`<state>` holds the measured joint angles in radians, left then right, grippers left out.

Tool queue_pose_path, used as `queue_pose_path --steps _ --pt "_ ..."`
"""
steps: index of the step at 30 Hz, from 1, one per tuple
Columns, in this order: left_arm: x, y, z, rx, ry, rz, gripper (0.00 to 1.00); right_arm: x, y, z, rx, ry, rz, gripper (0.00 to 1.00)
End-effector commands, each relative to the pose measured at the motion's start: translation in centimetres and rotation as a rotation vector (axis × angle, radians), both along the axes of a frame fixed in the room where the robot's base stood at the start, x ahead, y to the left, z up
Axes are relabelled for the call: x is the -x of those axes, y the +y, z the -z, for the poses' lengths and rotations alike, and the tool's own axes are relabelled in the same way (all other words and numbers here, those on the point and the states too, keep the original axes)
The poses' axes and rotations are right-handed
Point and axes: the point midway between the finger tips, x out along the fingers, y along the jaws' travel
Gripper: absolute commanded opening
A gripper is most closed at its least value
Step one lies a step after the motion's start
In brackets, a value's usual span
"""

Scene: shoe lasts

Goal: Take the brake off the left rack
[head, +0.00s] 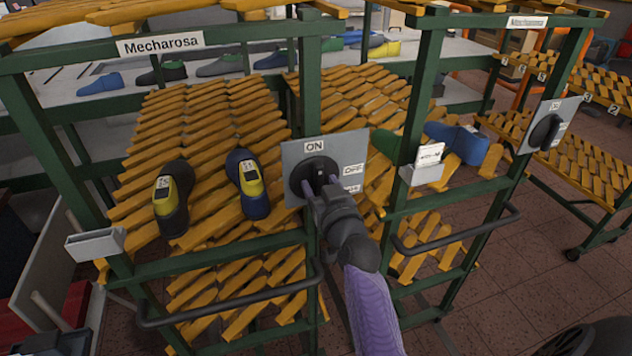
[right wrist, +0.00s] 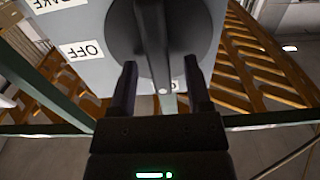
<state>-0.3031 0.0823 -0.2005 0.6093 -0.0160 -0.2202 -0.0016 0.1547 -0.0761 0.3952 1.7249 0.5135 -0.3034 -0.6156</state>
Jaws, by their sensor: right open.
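The left rack (head: 309,110) is a green frame with slanted yellow slats and a "Mecharosa" sign. Its brake panel (head: 296,154) is a grey plate on the front post, with a round black knob (head: 300,174) and labels "ON" at the top and "OFF" at the right; a third label is lower. In the right wrist view the knob's bar (right wrist: 155,40) has its white-marked end at the partly hidden "ON" label. My right gripper (head: 321,184) is open, its fingers on either side of the bar's end, with gaps visible. My left gripper is out of view.
A black handlebar (head: 235,300) runs across the rack's front, below the panel. Shoe lasts (head: 250,185) lie on the slats. A second rack at the right has its own brake panel (head: 548,126).

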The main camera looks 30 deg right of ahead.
Motion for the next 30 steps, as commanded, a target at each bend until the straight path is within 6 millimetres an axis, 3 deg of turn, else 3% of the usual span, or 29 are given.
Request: queue_pose_path --steps 4,12,13,22,30 --pt "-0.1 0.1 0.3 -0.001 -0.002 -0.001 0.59 -1.5 -0.4 0.1 0.001 0.000 0.000 0.63" --pt "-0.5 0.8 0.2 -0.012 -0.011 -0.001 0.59 -1.8 -0.4 0.0 0.001 0.002 0.000 0.63" --pt "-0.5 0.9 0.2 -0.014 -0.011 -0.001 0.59 -1.8 -0.4 0.0 0.001 0.002 0.000 0.61" --pt "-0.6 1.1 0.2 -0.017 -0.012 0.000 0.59 -1.7 -0.4 0.0 0.001 0.002 0.000 0.00" --pt "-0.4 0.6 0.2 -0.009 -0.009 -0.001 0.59 -1.7 -0.4 0.0 -0.004 0.001 0.000 0.00"
